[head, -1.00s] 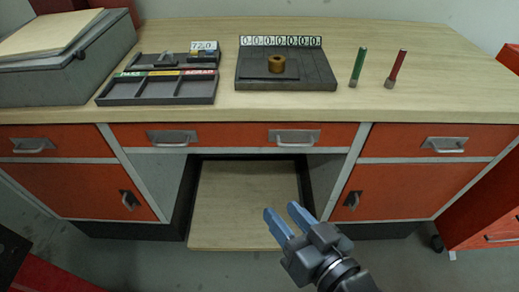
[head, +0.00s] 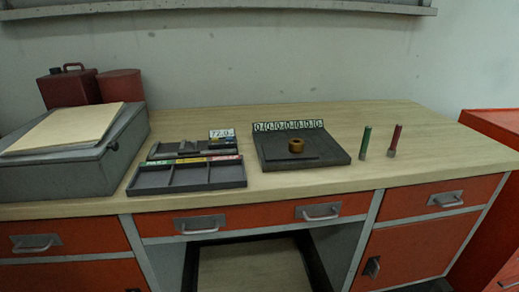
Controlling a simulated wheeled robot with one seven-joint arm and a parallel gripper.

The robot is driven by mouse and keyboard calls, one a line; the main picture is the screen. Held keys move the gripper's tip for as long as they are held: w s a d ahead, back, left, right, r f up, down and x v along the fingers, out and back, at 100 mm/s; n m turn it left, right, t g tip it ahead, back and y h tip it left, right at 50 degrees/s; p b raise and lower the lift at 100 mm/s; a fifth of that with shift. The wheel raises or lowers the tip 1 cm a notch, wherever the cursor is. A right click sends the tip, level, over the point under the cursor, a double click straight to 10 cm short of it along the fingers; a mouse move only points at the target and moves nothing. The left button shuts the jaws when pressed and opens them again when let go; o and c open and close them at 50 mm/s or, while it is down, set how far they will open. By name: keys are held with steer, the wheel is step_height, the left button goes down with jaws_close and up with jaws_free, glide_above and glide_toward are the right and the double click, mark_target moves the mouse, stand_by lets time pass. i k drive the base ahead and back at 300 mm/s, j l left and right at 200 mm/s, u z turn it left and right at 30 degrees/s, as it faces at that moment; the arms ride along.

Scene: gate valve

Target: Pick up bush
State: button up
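The bush (head: 296,145) is a small brass-coloured ring with a dark centre hole. It sits on the flat dark plate of a scale-like device (head: 335,156) on the wooden workbench (head: 300,192). A strip of digits (head: 288,126) stands along the back edge of that device. Nothing touches the bush from above. My gripper is out of the picture now.
A dark compartment tray (head: 187,176) with coloured labels lies left of the device, with a smaller holder (head: 180,146) behind it. A green pin (head: 366,141) and a red pin (head: 395,140) stand at right. A grey box (head: 75,165) fills the left end.

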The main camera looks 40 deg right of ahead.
mark_target(296, 145)
steer(key=i+j+z, duration=0.15)
steer(key=j+z, duration=0.85)
steer(key=i, duration=0.05)
